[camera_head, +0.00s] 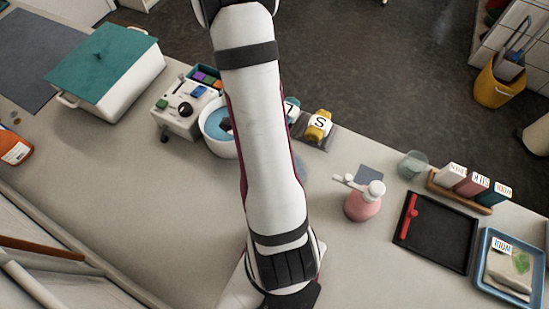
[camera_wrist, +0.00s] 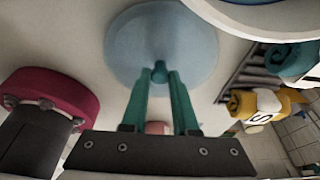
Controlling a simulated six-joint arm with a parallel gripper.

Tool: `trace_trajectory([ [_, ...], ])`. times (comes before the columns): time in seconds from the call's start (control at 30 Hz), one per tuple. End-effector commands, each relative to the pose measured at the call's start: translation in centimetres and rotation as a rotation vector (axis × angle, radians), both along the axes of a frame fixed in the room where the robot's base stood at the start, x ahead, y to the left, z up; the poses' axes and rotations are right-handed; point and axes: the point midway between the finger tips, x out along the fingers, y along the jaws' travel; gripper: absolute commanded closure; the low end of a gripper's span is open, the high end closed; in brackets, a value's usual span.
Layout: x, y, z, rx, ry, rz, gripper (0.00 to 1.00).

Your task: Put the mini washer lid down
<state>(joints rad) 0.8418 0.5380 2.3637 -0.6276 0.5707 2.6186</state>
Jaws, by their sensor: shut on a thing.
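The mini washer (camera_head: 188,110) is white with knobs on its panel. Its round white tub (camera_head: 215,128) is open, blue inside, and partly hidden by my arm. A dark item shows in it. In the wrist view, the lid (camera_wrist: 188,38) is a pale blue translucent disc with a small teal knob (camera_wrist: 159,72). My gripper (camera_wrist: 160,80) has its teal fingers shut on that knob. A white curved rim (camera_wrist: 230,22), apparently the tub, shows at the top right, apart from the lid. In the head view my arm hides the gripper.
Rolled towels, one yellow (camera_head: 318,127), lie on a rack right of the tub. A pink pump bottle (camera_head: 362,200), a black tray (camera_head: 436,233) and a blue tray (camera_head: 484,262) stand farther right. A teal-lidded white box (camera_head: 112,75) is at left.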

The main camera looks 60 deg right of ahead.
Motion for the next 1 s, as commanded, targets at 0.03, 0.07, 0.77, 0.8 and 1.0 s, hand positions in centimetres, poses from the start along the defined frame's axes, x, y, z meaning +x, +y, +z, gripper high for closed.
trace_trajectory([
  [0.03,0.0,0.0,-0.1,0.000,0.000,0.001,1.00],
  [0.07,0.0,0.0,-0.2,0.000,0.000,0.001,1.00],
  [0.77,1.4,-0.2,4.2,-0.007,-0.005,0.001,0.42],
  [0.8,1.8,-0.2,5.3,-0.007,-0.006,0.001,0.42],
  [1.0,3.1,-0.1,9.9,-0.004,-0.003,0.002,0.42],
])
